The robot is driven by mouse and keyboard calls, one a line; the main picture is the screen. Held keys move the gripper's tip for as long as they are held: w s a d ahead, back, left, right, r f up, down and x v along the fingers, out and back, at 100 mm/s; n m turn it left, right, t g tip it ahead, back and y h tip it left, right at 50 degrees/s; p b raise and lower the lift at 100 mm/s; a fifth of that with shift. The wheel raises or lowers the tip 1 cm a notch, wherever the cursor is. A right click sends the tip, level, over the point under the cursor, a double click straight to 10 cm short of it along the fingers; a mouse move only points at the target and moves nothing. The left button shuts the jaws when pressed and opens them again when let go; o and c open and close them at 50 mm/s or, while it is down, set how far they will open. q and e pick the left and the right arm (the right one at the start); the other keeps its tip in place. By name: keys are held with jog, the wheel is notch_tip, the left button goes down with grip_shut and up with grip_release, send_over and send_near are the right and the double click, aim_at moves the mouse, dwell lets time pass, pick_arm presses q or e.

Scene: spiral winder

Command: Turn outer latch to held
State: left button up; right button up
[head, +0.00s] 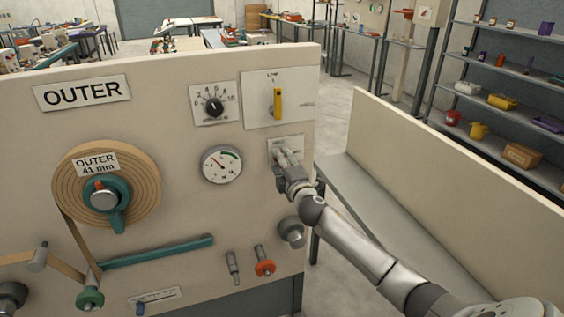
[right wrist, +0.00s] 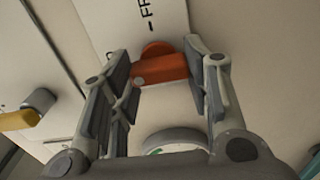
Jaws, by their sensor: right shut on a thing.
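The outer latch (right wrist: 160,68) is an orange-red lever on a white plate (right wrist: 140,22), whose lettering is only partly readable and begins "FR". My right gripper (right wrist: 158,66) is shut on the latch, with one finger on each side of it. In the head view my right gripper (head: 284,158) is at the small white plate (head: 291,143) near the panel's right edge, right of the dial gauge. There the gripper hides the latch. My left gripper is not in view.
The cream OUTER panel (head: 150,110) carries a yellow lever (head: 278,103) above the latch, a black knob (head: 214,107), the gauge (head: 222,165) and a grey knob (head: 292,232) below. A tan coil (head: 140,180) is at left. Another panel (head: 440,180) stands to the right.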

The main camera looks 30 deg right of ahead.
jog(key=shift+n, duration=0.3)
jog(key=o, duration=1)
jog(key=v, duration=1.2)
